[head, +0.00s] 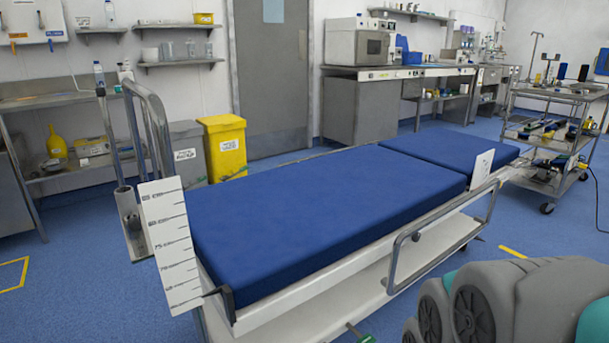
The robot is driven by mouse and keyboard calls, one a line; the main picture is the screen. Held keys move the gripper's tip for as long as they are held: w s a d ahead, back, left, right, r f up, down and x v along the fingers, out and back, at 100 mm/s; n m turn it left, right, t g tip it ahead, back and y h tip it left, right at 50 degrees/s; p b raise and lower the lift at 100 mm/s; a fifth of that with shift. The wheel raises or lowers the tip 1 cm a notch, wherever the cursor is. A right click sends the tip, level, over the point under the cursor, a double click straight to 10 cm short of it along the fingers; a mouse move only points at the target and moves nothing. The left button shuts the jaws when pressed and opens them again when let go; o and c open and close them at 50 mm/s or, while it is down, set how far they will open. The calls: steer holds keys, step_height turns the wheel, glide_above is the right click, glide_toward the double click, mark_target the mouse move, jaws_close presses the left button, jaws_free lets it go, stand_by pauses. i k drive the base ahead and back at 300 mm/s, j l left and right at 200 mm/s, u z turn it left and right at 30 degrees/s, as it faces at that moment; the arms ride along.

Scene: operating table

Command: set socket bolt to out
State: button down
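The operating table with its blue padded top (300,218) stands across the middle of the head view. A metal tube like a socket (131,228) is at its left end, beside an upright rail. A black fitting (227,303) sits at the table's near left corner. A small green piece (358,334) shows low at the bottom edge, partly cut off. I cannot tell which part is the socket bolt or how it is set. My grey and teal arm fills the lower right corner; my gripper is outside the view.
A white measuring board (171,245) leans at the table's left end. A side rail (398,262) runs along the near side. A metal cart (553,130) stands at the right, and yellow and grey bins stand behind the table. Blue floor is open at the right.

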mark_target(134, 223)
steer(key=u, duration=1.4)
